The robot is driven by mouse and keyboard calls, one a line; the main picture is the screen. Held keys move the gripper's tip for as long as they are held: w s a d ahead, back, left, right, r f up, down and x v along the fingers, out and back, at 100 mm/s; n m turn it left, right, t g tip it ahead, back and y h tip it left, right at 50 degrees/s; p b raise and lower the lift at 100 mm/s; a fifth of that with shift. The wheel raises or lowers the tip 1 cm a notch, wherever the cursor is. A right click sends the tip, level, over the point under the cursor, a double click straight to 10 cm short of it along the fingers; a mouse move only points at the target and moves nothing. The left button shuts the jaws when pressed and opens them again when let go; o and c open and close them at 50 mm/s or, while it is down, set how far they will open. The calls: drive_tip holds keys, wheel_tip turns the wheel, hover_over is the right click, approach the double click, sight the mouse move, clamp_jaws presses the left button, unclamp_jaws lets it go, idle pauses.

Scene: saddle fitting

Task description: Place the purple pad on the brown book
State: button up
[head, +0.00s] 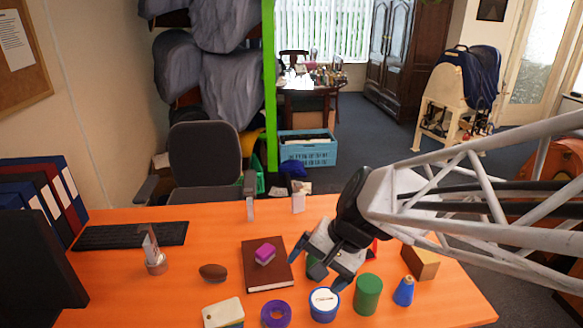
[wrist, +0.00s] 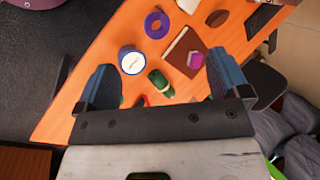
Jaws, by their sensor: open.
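The brown book (head: 255,276) lies on the orange desk, left of my gripper in the head view. It also shows in the wrist view (wrist: 178,48). The purple pad (head: 265,249) rests on the book's upper face, with a paler layer under its top. In the wrist view the pad (wrist: 196,60) shows near the right finger. My gripper (head: 318,272) is open and empty, above the desk to the right of the book and apart from the pad. Its two fingers spread wide in the wrist view (wrist: 160,70).
A green cylinder (wrist: 160,82) lies below the gripper, partly hidden in the head view. A brown oval (head: 213,272) sits left.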

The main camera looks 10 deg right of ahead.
drive_tip(key=s+d+r+n+t+h, duration=0.1)
drive_tip(key=s+d+r+n+h, duration=0.4)
drive_tip(key=s+d, duration=0.2)
drive_tip(key=shift+s+d+h, duration=0.3)
drive_tip(key=shift+s+d, duration=0.1)
drive_tip(key=shift+s, duration=0.25)
